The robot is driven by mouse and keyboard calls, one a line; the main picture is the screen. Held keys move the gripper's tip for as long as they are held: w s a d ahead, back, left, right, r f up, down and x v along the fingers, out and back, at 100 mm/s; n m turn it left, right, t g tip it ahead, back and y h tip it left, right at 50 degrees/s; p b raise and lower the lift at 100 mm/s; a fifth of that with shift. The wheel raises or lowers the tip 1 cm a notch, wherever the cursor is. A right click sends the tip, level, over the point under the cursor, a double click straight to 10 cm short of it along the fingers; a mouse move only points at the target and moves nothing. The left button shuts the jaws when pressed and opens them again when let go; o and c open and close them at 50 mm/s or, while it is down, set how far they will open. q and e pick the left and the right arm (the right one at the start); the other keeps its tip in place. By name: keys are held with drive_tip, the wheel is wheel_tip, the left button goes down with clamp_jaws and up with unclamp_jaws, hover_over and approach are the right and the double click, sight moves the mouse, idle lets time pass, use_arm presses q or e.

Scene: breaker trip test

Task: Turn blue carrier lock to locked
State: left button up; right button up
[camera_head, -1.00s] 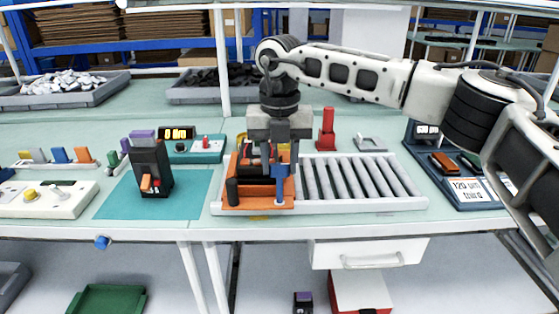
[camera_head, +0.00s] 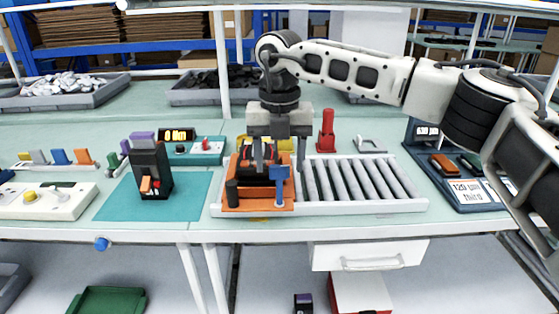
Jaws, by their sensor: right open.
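The blue carrier lock (camera_head: 280,175) stands at the front right corner of the orange carrier (camera_head: 240,205). Its blue handle shows its broad side, sitting crosswise on a short post. The carrier rests at the left end of the roller conveyor (camera_head: 345,206), with a dark block with red parts (camera_head: 256,172) in it. My right gripper (camera_head: 279,155) points down just above and behind the lock. Its fingers are spread apart and hold nothing. The fingertips partly overlap the carrier's contents, so exact clearance is unclear. My left gripper is out of view.
A black breaker-like unit with an orange lever (camera_head: 150,170) stands on the teal mat (camera_head: 190,200) to the left. A red post (camera_head: 326,132) stands behind the conveyor. A dark panel with a display (camera_head: 455,180) is at the right. The conveyor's right-hand rollers are clear.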

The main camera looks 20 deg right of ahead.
wheel_tip(320, 180, up, 15)
idle(0.3)
idle(0.3)
